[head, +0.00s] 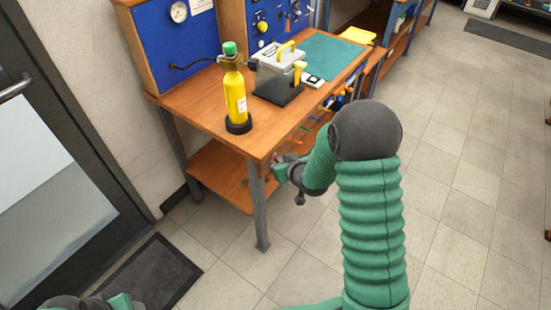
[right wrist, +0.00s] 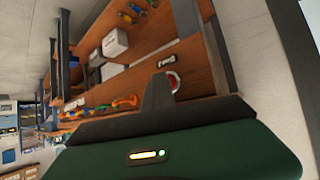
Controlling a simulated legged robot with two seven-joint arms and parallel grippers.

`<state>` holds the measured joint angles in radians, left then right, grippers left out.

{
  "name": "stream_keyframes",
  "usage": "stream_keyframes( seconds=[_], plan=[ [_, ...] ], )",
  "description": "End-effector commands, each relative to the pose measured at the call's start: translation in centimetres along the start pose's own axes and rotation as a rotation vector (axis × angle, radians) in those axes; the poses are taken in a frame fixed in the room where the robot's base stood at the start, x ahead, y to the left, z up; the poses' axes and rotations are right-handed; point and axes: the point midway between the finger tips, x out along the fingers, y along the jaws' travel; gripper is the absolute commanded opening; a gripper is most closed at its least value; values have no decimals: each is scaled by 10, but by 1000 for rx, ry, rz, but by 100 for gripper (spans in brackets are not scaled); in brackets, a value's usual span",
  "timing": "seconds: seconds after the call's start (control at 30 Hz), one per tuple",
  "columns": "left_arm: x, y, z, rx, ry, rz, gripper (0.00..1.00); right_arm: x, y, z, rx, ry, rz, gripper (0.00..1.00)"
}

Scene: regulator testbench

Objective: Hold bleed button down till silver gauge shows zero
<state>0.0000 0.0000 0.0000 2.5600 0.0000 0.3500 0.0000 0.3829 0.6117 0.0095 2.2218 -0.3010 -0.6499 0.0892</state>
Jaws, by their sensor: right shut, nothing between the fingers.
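A round white-faced gauge (head: 179,11) sits on the blue panel at the back left of the bench; its needle is too small to read. I cannot pick out the bleed button or tell which gauge is the silver one. A hose runs from that panel to the top of a yellow cylinder (head: 235,97), upright in a black base. My right gripper (head: 277,160) is shut and empty beside the bench's front edge, below the top. Its dark fingers (right wrist: 160,92) also show in the right wrist view. A part of my left arm shows at the bottom left; its fingers are not clear.
The wooden bench (head: 190,108) also carries a black-based device with yellow handles (head: 278,88) and a green mat (head: 331,58). A second blue panel (head: 272,20) has knobs. A lower shelf (head: 222,178) lies under the bench. The tiled floor at right is clear.

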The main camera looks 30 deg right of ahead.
Motion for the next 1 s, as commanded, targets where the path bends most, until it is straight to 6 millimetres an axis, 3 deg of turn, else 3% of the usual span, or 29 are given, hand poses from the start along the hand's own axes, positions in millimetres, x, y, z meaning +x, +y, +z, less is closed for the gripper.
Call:
stream_keyframes(
  seconds=[0.73,1.0],
  plan=[
    [0,0,0,0,0,0,56,0,0,0,-1,2,-1,0],
    [-3,0,-1,0,0,0,56,-10,7,7,0,0,0,0]
  ],
)
